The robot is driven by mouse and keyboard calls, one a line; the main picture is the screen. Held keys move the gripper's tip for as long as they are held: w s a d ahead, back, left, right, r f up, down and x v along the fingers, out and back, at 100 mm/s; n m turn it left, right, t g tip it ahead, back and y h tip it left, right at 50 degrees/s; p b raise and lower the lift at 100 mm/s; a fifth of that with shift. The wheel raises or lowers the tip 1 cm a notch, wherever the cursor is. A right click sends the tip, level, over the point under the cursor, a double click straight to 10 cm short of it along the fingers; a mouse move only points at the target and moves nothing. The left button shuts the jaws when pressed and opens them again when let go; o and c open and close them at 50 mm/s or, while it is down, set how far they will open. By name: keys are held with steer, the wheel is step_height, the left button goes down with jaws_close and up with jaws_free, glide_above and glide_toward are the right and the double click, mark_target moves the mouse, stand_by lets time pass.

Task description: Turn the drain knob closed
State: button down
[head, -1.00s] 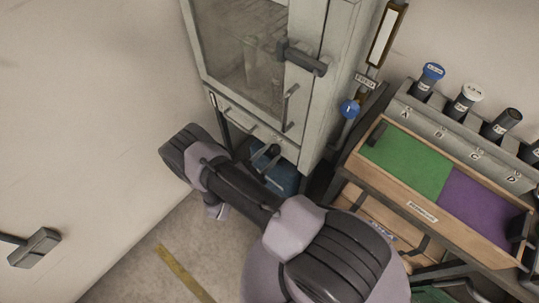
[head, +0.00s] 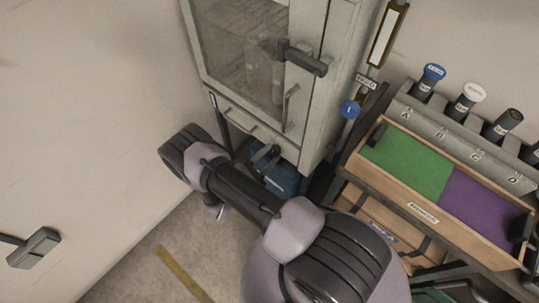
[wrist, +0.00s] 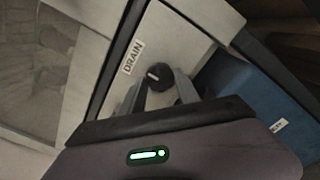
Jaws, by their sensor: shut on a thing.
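The black drain knob (wrist: 159,75) sits on a pale panel next to the "DRAIN" label (wrist: 132,57) in the wrist view. A light mark on its face points to the left. My gripper (wrist: 158,92) is shut on the knob, with one grey finger on each side of it. In the head view my arm reaches down to the lower front of the cabinet (head: 312,110). My gripper's fingertips and their hold on the knob cannot be made out clearly there.
A blue container (wrist: 245,92) stands right beside the knob panel. The cabinet has a glass door (head: 235,45) with a dark handle (head: 302,58). To the right are a rack of capped tubes (head: 465,102) and a tray with green and purple sections (head: 425,208).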

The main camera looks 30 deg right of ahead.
steer(key=c, duration=0.9)
jaws_free()
steer(key=p+v, duration=0.2)
steer(key=v, duration=1.5)
steer(key=shift+s+a+p, duration=0.15)
steer(key=shift+a+p, duration=0.05)
steer(key=shift+p, duration=0.1)
